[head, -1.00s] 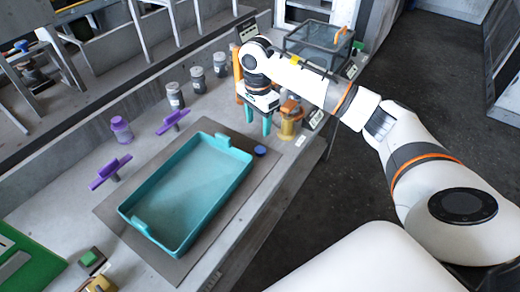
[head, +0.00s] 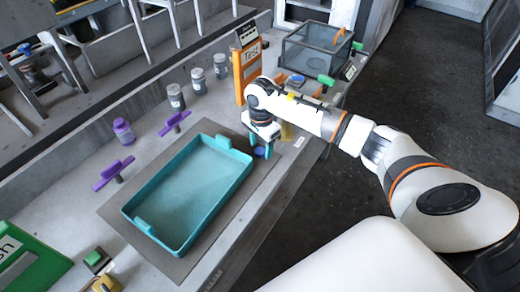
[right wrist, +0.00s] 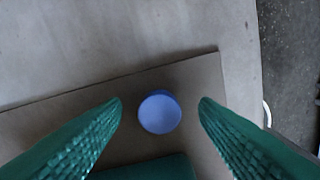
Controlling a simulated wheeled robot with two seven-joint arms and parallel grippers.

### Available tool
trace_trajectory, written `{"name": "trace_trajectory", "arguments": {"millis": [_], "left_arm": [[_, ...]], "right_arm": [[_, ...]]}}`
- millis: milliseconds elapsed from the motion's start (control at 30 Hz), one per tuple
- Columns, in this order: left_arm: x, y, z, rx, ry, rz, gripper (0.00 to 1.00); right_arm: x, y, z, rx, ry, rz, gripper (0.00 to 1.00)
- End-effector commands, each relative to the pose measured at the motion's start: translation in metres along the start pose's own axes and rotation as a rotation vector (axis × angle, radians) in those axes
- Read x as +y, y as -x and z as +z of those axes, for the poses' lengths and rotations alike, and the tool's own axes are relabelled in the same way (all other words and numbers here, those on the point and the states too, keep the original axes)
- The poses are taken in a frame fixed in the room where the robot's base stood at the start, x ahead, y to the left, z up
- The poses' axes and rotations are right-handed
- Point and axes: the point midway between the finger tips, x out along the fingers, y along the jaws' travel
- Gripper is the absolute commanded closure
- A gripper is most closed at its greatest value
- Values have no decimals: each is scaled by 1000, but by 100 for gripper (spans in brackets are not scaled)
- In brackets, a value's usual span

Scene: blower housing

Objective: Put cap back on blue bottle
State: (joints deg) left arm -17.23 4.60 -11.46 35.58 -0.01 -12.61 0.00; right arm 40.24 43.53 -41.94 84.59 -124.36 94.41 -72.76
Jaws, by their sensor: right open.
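The blue cap (head: 260,153) lies on the brown mat (head: 262,177) beside the far right corner of the teal tray (head: 170,246). My right gripper (head: 259,150) is open and points down over the cap. In the right wrist view the round blue cap (right wrist: 160,112) shows between the two green fingertips (right wrist: 160,102), with a gap on each side. I cannot make out a blue bottle for certain. A small blue item (head: 297,79) shows in front of the clear box, too small to identify. My left gripper is not in view.
Several lidded jars (head: 176,97) stand along the back of the bench. Purple-handled stands (head: 174,122) are left of the tray. An orange-framed sign (head: 246,75) and a clear box (head: 318,47) stand beyond my gripper. The bench's right edge is close by.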

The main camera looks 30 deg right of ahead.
Motion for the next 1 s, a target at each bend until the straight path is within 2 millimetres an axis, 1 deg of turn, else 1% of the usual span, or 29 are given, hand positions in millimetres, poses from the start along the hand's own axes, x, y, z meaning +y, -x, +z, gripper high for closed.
{"name": "trace_trajectory", "arguments": {"millis": [100, 400, 433, 467, 700, 1000], "left_arm": [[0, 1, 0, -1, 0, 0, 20], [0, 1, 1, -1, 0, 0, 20], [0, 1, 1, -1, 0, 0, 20], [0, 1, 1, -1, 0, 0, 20], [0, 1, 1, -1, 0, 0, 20], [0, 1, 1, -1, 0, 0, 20]], "right_arm": [[0, -6, 0, 1, -1, 1, 45], [0, -7, 0, 0, 0, 1, 45], [0, -7, 0, 0, 0, 1, 47], [0, -7, 0, 0, 0, 1, 52], [0, -7, 0, 0, 0, 1, 91], [0, -6, 0, -1, 0, 1, 92]]}}
